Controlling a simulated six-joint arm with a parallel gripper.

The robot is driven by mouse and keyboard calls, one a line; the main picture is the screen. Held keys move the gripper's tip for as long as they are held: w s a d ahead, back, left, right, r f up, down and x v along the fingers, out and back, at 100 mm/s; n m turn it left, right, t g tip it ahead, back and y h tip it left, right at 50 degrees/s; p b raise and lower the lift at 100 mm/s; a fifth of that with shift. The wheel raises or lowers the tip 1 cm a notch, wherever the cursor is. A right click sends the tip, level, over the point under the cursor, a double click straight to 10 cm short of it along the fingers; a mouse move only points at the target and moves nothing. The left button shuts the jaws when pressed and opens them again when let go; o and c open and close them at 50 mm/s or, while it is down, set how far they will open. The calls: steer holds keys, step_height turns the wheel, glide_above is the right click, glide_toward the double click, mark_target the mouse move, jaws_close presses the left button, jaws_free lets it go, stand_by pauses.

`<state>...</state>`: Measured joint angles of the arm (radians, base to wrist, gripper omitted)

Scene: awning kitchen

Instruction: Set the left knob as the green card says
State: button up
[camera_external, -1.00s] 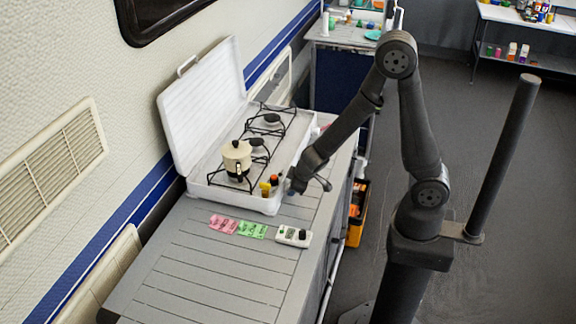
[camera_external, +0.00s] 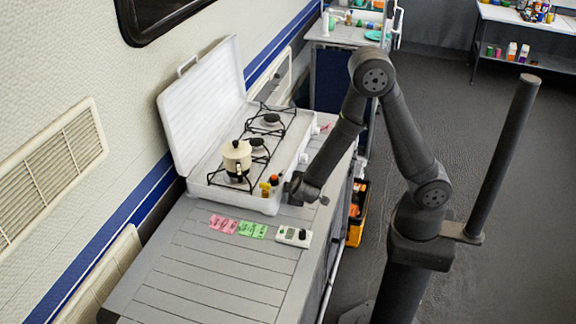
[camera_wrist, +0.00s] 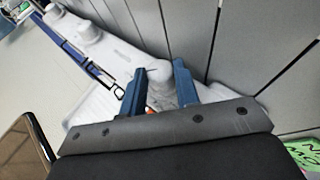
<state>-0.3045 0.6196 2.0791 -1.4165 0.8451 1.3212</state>
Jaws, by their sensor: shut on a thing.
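The white camping stove (camera_external: 247,199) stands on the slatted counter with its lid open. My gripper (camera_external: 287,189) is at the near end of the stove's front side. In the wrist view my gripper's blue fingers (camera_wrist: 158,76) are shut on a rounded white knob (camera_wrist: 159,71), the one at this end, the left knob. Another white knob (camera_wrist: 90,31) shows further along the front panel. The knob's marking cannot be read.
A cream pot (camera_external: 237,158) stands on a burner. The near counter is clear.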

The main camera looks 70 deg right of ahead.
steer(key=h, duration=0.2)
steer(key=n+h, duration=0.1)
steer(key=h, duration=0.1)
steer(key=shift+a+f+t, duration=0.2)
steer(key=shift+f+t, duration=0.1)
steer(key=shift+f, duration=0.1)
steer(key=shift+s+h, duration=0.1)
steer(key=shift+h, duration=0.2)
steer(key=o, duration=1)
steer(key=shift+c, duration=0.2)
